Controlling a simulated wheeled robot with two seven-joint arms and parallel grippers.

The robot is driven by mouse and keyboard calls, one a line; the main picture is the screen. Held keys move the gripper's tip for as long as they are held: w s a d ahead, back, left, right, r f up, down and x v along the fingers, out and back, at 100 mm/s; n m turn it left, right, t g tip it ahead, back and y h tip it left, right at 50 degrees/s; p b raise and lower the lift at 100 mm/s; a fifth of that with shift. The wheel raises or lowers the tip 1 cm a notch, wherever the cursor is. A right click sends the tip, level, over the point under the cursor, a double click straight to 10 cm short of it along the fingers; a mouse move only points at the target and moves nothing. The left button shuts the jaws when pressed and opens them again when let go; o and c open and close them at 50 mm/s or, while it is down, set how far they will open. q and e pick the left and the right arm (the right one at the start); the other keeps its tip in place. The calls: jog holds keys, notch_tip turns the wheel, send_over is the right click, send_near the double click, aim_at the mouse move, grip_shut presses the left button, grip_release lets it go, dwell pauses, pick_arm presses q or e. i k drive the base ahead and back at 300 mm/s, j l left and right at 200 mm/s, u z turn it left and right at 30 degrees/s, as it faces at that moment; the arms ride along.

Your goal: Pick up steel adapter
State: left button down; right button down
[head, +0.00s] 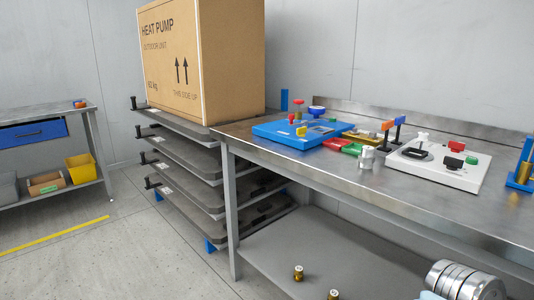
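A small silvery, stubby fitting (366,158), which looks like the steel adapter, stands on the metal workbench (330,190). It is between the red and green blocks and the white test station (440,164). It is small in the view, so its exact shape is hard to tell. Neither of my grippers shows in the head view.
A blue station (292,136) is on the bench's left, beside red (335,144) and green (352,149) blocks. Brass fittings (298,273) stand on the lower shelf. A large carton (200,70) sits on a tray rack (190,160). Open floor (90,260) is at left.

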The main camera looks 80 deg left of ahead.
aim_at(366, 159)
jog(key=u, duration=2)
jog(key=j+z, duration=0.5)
